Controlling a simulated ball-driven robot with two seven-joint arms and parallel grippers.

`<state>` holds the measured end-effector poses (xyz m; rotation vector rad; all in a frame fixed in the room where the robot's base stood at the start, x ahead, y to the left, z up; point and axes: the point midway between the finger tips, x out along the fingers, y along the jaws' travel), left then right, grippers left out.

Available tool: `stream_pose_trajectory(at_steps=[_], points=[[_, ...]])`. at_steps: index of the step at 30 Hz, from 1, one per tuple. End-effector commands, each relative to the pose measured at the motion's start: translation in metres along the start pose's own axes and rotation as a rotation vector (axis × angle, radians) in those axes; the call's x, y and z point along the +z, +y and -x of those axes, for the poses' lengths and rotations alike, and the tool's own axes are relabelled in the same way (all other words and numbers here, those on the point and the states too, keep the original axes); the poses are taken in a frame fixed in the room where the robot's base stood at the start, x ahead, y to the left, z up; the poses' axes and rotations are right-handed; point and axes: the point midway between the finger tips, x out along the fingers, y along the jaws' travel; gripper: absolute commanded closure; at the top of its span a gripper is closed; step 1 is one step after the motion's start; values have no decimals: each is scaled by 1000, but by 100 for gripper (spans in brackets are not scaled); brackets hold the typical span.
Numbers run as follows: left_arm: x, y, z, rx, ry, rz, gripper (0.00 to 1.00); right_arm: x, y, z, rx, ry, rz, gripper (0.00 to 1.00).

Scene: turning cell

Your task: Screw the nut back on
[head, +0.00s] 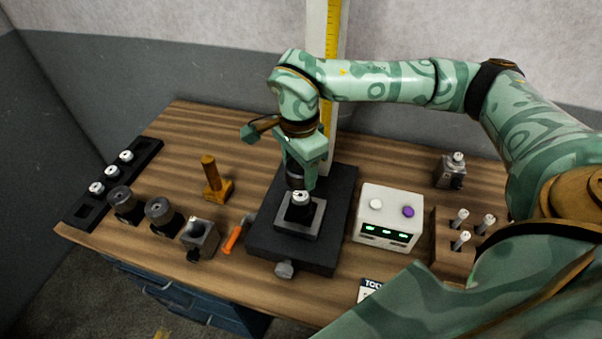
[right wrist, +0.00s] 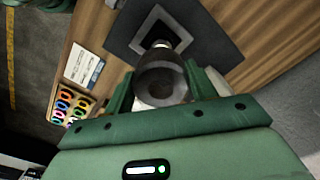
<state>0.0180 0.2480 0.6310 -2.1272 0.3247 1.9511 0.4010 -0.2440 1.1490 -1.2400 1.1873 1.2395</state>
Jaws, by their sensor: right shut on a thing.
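My right gripper (head: 299,184) points down over the dark fixture (head: 262,238) and is shut on a dark round piece (head: 294,171). In the right wrist view that piece (right wrist: 160,77) sits between the two fingers, with a pale tip (right wrist: 161,45) at its far end. I cannot tell whether this piece is the nut. Just below the gripper in the head view, a dark part with a pale top (head: 300,197) stands in the fixture's square block. I cannot tell whether it touches the held piece. My left gripper is not in view.
A yellow scale (head: 332,60) on a column rises behind the fixture. A white control box (head: 388,216) and a wooden block with pegs (head: 448,248) stand right.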

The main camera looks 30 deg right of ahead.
Motion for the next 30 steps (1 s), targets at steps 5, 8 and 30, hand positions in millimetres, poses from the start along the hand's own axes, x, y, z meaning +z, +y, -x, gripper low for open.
stream_pose_trajectory(at_steps=[5, 8, 30], points=[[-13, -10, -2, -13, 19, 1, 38, -1, -1, -2, 0, 0, 38, 70], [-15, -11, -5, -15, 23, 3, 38, -1, -1, -5, 0, 0, 38, 70], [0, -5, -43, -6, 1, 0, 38, -1, 0, -47, 2, 0, 37, 70]])
